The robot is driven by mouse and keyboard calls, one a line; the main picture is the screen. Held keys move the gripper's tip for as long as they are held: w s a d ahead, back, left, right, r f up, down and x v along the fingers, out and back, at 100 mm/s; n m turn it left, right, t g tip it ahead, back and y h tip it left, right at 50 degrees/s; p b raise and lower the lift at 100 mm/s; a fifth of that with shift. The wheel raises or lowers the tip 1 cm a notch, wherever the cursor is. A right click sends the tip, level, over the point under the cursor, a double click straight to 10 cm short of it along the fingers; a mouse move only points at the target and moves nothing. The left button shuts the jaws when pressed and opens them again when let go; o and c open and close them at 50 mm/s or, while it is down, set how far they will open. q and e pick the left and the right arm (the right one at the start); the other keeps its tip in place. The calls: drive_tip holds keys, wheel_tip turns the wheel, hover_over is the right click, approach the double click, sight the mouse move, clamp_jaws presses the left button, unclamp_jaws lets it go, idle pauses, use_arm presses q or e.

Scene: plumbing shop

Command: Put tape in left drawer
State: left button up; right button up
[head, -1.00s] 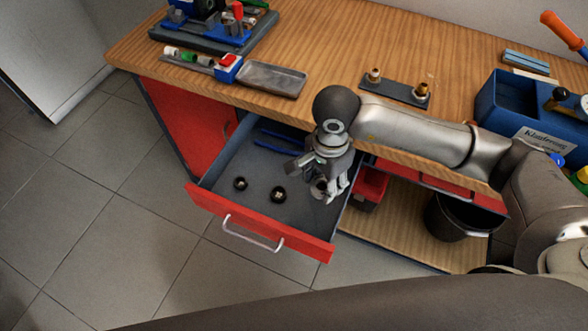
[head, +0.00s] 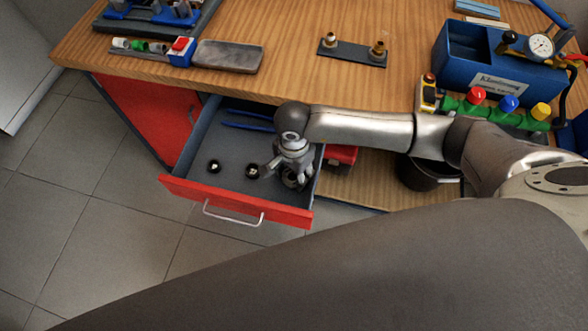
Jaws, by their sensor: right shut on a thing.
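The left drawer (head: 180,188) is pulled open from the workbench, with a red front and a grey inside. My right gripper (head: 291,181) points down into its right front part, close to the right wall. It is shut on a small greyish ring-shaped roll, the tape (head: 290,180), largely hidden by the fingers. I cannot tell whether the tape touches the drawer floor. My left gripper is not in view.
A black bucket (head: 425,175) stands on the lower shelf. The benchtop holds a grey tray (head: 228,56), brass fittings (head: 378,50) and a blue toolbox (head: 455,58).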

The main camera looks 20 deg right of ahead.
sight(294, 174)
drive_tip(key=shift+f, duration=0.25)
drive_tip(key=o, duration=0.5)
drive_tip(key=shift+r, duration=0.1)
drive_tip(key=shift+r, duration=0.1)
drive_tip(key=shift+r, duration=0.2)
wheel_tip(294, 174, up, 12)
drive_tip(key=b, duration=0.2)
drive_tip(key=shift+f, duration=0.15)
